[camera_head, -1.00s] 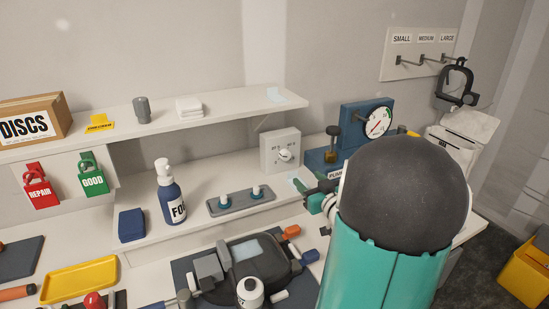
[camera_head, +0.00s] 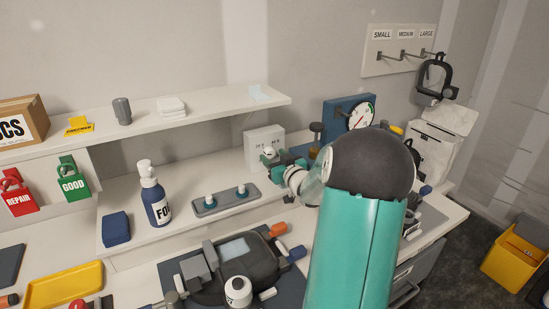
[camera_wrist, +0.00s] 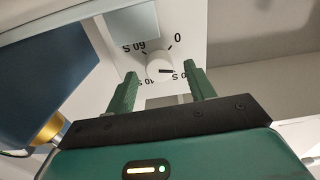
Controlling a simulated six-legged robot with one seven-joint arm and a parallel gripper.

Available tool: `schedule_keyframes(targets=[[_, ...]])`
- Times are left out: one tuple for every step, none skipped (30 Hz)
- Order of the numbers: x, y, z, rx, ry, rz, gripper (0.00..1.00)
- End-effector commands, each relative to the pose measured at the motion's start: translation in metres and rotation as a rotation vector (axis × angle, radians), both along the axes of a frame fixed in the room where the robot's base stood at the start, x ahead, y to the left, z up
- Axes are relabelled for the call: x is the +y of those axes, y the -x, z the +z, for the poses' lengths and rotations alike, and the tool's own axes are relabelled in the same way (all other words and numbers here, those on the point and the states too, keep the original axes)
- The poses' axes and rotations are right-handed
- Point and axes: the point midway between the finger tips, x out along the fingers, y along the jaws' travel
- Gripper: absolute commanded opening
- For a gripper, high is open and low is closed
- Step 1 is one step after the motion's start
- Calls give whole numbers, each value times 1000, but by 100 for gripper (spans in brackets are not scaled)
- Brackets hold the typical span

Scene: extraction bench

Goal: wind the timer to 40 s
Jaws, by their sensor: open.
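The timer (camera_head: 264,136) is a white box at the right end of the lower shelf, under the upper shelf. Its face also shows in the wrist view (camera_wrist: 184,20), turned over, with 0, 60 s and partly covered marks. The white knob (camera_wrist: 156,64) bears a dark pointer line aimed right in that picture, towards a mark whose number is hidden. My gripper (camera_wrist: 164,80) is open, with a green finger on either side below the knob in the picture. I cannot tell whether either touches it. In the head view my gripper (camera_head: 271,158) covers the dial.
A blue gauge stand (camera_head: 341,112) is close right of the timer and shows large at the wrist view's left. A tray with two pegs (camera_head: 225,202) and a blue bottle (camera_head: 154,194) stand left on the shelf. The upper shelf (camera_head: 215,107) overhangs.

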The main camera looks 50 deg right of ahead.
Motion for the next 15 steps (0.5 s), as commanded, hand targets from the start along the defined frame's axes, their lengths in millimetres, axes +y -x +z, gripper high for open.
schedule_keyframes(targets=[[-1, -3, -1, 1, -1, 0, 54], [-1, -3, -1, 1, -1, 0, 54], [-1, -4, -1, 1, -1, 0, 54], [-2, -4, -1, 1, -1, -1, 54], [-2, -4, 0, 1, -1, -1, 54], [-2, -4, 0, 1, -1, -1, 54], [-2, -4, 0, 1, -1, -1, 54], [-1, -4, 0, 1, -1, -1, 54], [-1, -4, 0, 1, -1, -1, 54], [-1, -4, 0, 1, -1, -1, 50], [-1, -4, 0, 1, -1, -1, 44], [-1, -4, 0, 1, -1, -1, 36], [-1, -4, 0, 1, -1, -1, 30], [-1, -4, 0, 1, -1, -1, 25], [-1, -4, 0, 1, -1, -1, 17]])
